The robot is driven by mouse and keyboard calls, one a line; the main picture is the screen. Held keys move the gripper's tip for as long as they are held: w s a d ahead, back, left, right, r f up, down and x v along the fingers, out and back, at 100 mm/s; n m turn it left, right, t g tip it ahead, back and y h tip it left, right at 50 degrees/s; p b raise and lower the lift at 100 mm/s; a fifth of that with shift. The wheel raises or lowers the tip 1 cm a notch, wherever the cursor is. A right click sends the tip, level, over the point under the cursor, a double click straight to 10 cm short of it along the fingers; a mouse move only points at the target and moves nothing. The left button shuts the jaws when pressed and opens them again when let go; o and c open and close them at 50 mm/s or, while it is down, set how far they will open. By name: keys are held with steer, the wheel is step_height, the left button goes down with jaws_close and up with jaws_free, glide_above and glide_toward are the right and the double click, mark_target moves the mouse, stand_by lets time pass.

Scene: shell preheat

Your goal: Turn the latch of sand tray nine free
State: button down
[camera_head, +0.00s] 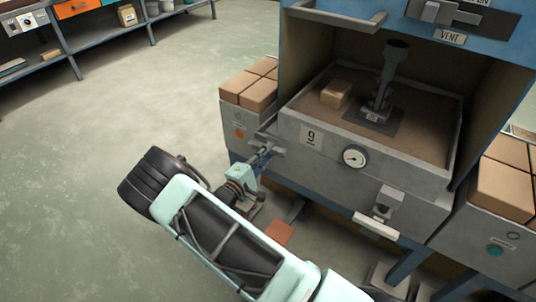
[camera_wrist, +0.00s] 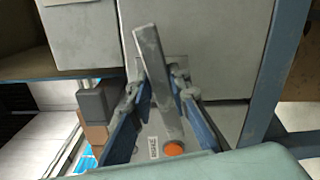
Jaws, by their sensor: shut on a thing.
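Sand tray nine (camera_head: 385,160) is a grey, sand-filled metal box in the blue oven frame, with a "9" plate and a round gauge on its front. Its latch, a grey lever (camera_head: 268,148), sticks out at the tray's left front. My gripper (camera_head: 260,160) reaches it from the lower left and is shut on it. In the wrist view the lever (camera_wrist: 160,75) runs upright and slightly tilted between my blue fingers (camera_wrist: 158,92). The contact and the latch's pivot are partly hidden.
A tan block (camera_head: 336,94) and a dark upright fitting (camera_head: 384,85) stand in the sand. Brick-topped grey boxes flank the oven at left (camera_head: 240,120) and right (camera_head: 490,245). An orange tile (camera_head: 280,232) lies on the floor below. The floor at left is clear.

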steer(key=shift+w+d+m+b, duration=0.1)
steer(key=shift+m+b, duration=0.1)
steer(key=shift+m, duration=0.45)
steer(key=shift+d+m+b, duration=0.1)
steer(key=shift+m+b, duration=0.05)
steer(key=shift+m, duration=0.5)
steer(key=c, duration=1.8)
jaws_free()
steer(key=shift+d, duration=0.1)
steer(key=shift+f, duration=0.15)
steer(key=v, duration=1.2)
